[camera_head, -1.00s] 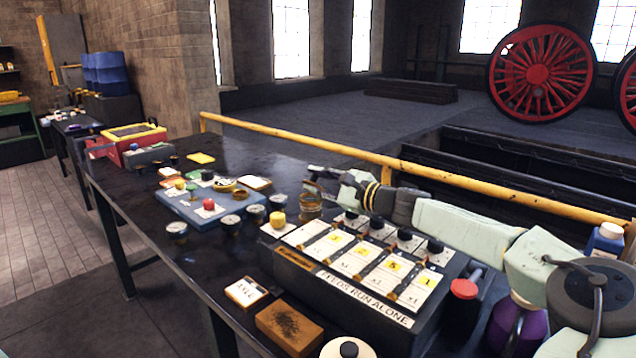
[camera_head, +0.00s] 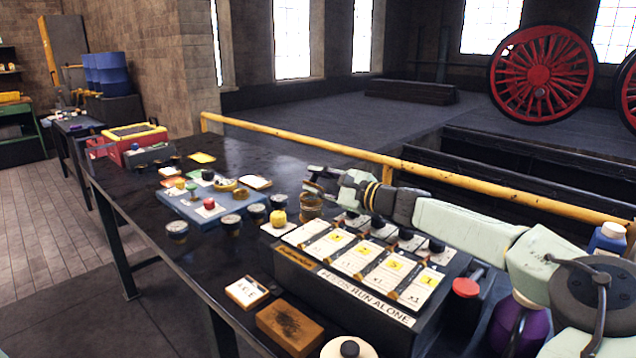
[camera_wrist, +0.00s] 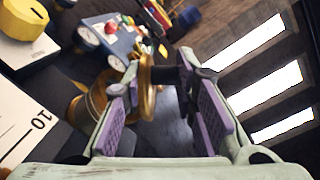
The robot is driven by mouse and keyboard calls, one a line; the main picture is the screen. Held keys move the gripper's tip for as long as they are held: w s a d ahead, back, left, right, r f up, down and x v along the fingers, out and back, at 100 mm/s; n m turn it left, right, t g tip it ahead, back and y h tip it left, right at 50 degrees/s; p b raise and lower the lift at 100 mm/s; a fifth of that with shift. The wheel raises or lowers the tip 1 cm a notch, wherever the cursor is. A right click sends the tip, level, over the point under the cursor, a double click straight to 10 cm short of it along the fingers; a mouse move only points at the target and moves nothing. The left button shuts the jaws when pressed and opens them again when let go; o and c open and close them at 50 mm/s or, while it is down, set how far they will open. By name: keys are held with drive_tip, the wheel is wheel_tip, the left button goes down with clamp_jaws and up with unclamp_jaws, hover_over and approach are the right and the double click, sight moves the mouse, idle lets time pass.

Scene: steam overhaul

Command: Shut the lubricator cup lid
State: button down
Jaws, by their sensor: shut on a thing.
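The brass lubricator cup (camera_head: 311,207) stands on the dark bench, left of the card box. In the wrist view its brass body (camera_wrist: 88,108) lies just left of my gripper, partly behind the left finger. The brass lid (camera_wrist: 147,88) shows nearly edge-on, standing up between my purple-padded fingers. My gripper (camera_head: 316,184) is just above the cup in the head view, and its fingers (camera_wrist: 162,78) are shut on the lid, with a gap between the pads nearer the palm. The lid is too small to make out in the head view.
A black box with numbered cards (camera_head: 365,262) lies under my arm. A yellow weight (camera_head: 279,217) stands close left of the cup. A blue tray (camera_head: 182,208) with small items lies further left. A yellow rail (camera_head: 290,142) runs behind the bench.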

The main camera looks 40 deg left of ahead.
drive_tip(key=shift+s+f+n+b, duration=0.4)
drive_tip(key=shift+n+b, duration=0.4)
drive_tip(key=shift+n, duration=0.3)
idle(4.9)
idle(0.7)
drive_tip(key=c, duration=1.4)
unclamp_jaws()
drive_tip(key=shift+c, duration=0.2)
drive_tip(key=shift+d, duration=0.1)
drive_tip(key=shift+d+r, duration=0.15)
drive_tip(key=shift+d, duration=1.85)
drive_tip(key=shift+d+r, duration=0.15)
drive_tip(key=shift+d, duration=1.8)
